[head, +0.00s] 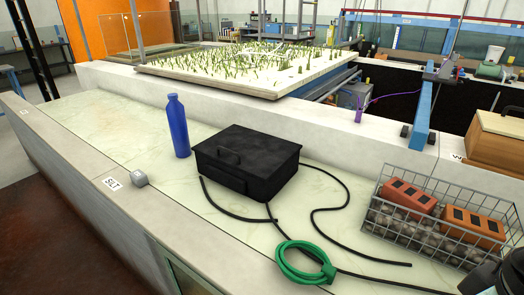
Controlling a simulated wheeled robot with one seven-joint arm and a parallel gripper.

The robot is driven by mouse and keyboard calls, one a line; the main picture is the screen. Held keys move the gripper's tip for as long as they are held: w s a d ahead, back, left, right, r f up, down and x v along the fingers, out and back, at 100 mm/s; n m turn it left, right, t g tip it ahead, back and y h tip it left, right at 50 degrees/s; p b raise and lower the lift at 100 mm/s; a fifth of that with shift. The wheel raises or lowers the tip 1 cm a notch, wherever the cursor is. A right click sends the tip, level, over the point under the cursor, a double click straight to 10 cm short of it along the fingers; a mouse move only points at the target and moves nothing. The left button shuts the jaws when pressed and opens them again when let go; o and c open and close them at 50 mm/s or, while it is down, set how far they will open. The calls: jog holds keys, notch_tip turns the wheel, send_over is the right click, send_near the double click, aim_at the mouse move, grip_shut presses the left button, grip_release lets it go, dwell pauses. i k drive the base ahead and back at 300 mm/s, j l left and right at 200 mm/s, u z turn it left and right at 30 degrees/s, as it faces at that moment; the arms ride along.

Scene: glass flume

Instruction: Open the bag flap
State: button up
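The black bag (247,163) is box-shaped and sits on the pale bench surface near the middle of the head view. Its flat top flap (262,146) lies closed over it, with a small handle on its left part. A pocket or panel shows on its front side. A dark part of my arm, seemingly my gripper (488,277), shows at the bottom right corner, cut off by the picture edge. It is well apart from the bag, and its fingers cannot be made out clearly.
A blue bottle (177,126) stands left of the bag. Black cables (333,206) run around the bag's right and front, by a coiled green hose (304,262). A wire basket (434,214) with orange bricks and stones stands at right.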

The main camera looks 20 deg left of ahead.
aim_at(259, 155)
jog(key=j+u, duration=0.4)
jog(key=j, duration=0.25)
jog(key=i+j+u, duration=0.15)
jog(key=j+u, duration=0.3)
jog(key=j, duration=0.15)
